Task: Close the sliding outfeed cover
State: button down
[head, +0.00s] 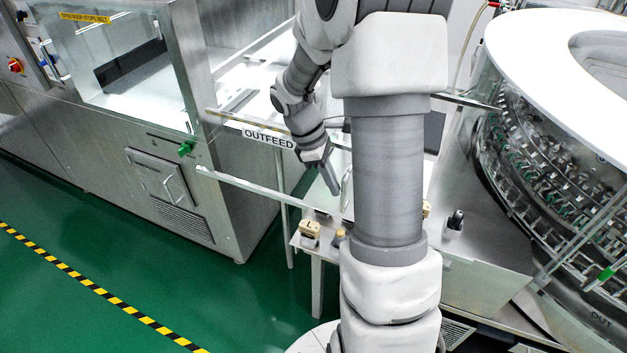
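The sliding outfeed cover (240,150) is a clear panel between an upper rail and a lower pale rail, with a white OUTFEED label (268,137) near its upper edge. It spans the gap between the steel machine at left and the area behind my arm column. My gripper (338,186) points down and to the right, close to the right part of the cover. A pale upright piece shows beside its fingertips; I cannot tell whether it is a handle or a finger. My own column hides the cover's right end. Whether the gripper is open or touching anything is unclear.
A round washer (545,150) full of vials fills the right. Small yellowish blocks (310,230) sit on the steel table below the cover. Green floor is clear at lower left.

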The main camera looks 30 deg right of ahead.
jog(key=s+d+p, duration=0.2)
jog(key=s+d, duration=0.6)
jog(key=s, duration=0.3)
jog(key=s+d+p, duration=0.1)
jog(key=s+d, duration=0.8)
jog(key=s, duration=0.3)
jog(key=shift+s+p, duration=0.3)
jog(key=shift+p, duration=0.1)
jog(key=shift+d, duration=0.1)
